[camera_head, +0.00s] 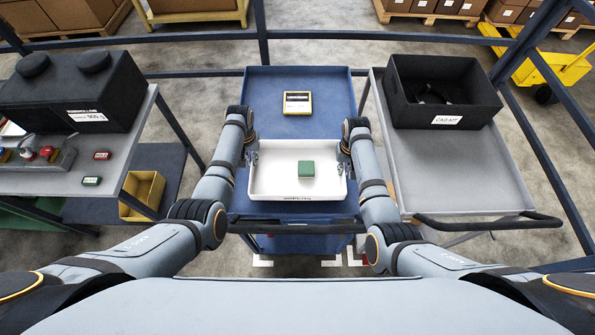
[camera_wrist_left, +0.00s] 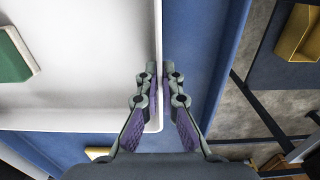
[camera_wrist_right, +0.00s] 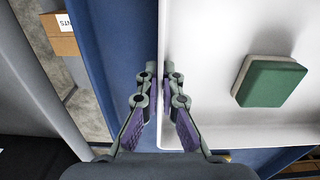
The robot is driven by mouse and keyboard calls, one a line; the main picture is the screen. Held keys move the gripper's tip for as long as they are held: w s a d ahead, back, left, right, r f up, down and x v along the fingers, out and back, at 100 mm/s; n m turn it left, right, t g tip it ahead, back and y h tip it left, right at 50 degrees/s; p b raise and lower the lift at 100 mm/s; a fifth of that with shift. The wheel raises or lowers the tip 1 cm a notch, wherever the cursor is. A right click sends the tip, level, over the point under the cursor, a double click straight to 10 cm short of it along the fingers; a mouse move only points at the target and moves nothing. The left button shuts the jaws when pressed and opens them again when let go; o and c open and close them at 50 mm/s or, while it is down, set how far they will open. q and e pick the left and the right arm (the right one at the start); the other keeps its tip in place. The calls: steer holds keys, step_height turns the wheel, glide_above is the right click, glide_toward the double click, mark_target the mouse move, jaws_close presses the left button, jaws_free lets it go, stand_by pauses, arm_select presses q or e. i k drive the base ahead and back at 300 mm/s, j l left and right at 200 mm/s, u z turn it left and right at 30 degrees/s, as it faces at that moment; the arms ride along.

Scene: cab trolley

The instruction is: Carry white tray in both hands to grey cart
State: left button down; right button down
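The white tray (camera_head: 262,187) is at the front part of the blue cart (camera_head: 335,92); I cannot tell whether it rests on the top or is just above it. A green block (camera_head: 306,169) lies in it. My left gripper (camera_head: 250,152) is at the tray's left wall, with a finger on each side of it, closed on the rim (camera_wrist_left: 158,65). My right gripper (camera_head: 346,152) holds the right wall the same way, shown in the right wrist view (camera_wrist_right: 162,70). The grey cart (camera_head: 440,175) stands to the right, its front half bare.
A black open box (camera_head: 440,108) fills the back of the grey cart. A yellow-framed item (camera_head: 297,102) lies behind the tray. A grey table (camera_head: 120,165) with a black case (camera_head: 75,90) stands at left. The grey cart's black handle (camera_head: 490,222) sticks out in front.

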mark_target(455, 176)
steer(key=l, duration=3)
